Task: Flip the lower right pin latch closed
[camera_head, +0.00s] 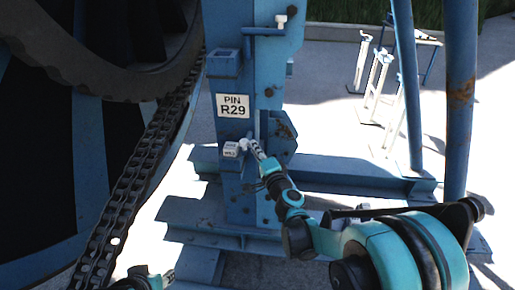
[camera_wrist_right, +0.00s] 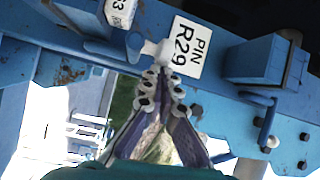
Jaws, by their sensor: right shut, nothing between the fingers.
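The lower right pin latch shows as a small white-tipped handle (camera_head: 243,144) low on the blue post, below the "PIN R29" sign (camera_head: 233,105). In the right wrist view the white tip (camera_wrist_right: 151,48) sits just beyond my fingertips, beside the sign (camera_wrist_right: 188,47). My right gripper (camera_head: 257,148) is shut and empty, its tips at or very near the white tip; I cannot tell whether they touch. It also shows in the right wrist view (camera_wrist_right: 163,75). My left gripper (camera_head: 168,274) is partly seen at the bottom left, away from the latch; its jaw state is unclear.
A white labelled block (camera_head: 231,149) sits just left of the latch tip. A second white-tipped handle (camera_head: 281,20) is higher on the post. The large reel with its chain (camera_head: 130,190) fills the left. Blue base beams (camera_head: 330,172) run low around the post.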

